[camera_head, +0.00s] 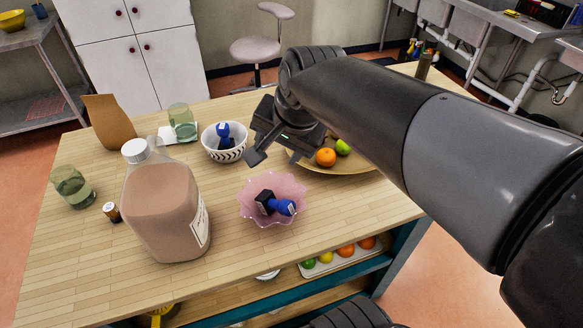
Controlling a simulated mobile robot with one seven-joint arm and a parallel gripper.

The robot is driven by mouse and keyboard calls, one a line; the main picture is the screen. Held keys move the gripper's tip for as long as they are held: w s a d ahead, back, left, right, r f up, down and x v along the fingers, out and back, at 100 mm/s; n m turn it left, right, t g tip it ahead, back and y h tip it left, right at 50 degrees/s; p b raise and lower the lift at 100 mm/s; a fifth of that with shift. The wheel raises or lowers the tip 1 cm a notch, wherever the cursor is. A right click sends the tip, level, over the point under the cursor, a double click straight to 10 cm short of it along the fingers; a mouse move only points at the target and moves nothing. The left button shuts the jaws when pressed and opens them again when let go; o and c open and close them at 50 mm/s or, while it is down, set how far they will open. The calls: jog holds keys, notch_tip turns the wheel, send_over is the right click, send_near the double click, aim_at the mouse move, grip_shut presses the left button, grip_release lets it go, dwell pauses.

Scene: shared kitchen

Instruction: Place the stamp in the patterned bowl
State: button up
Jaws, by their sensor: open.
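The patterned bowl (224,155), white with dark marks, stands on the wooden table. A blue and dark stamp (223,131) stands in it, its handle rising above the rim. A second blue stamp with a black block end (280,206) lies on its side in the pink wavy-edged bowl (257,219), nearer the front. My gripper (276,158) is open and appears empty. It is above the table, just right of the patterned bowl and behind the pink bowl, apart from both stamps.
A large bottle (163,208) stands left of the pink bowl. A fruit plate (335,168) lies right, partly behind my arm. The table's front left is clear.

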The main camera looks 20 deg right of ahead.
jog(key=s+d+f+n+h, duration=0.1)
jog(key=s+f+n, duration=0.1)
jog(key=s+n, duration=0.5)
jog(key=shift+s+f+n, duration=0.2)
jog(key=shift+s+n, duration=0.2)
jog(key=shift+n, duration=0.2)
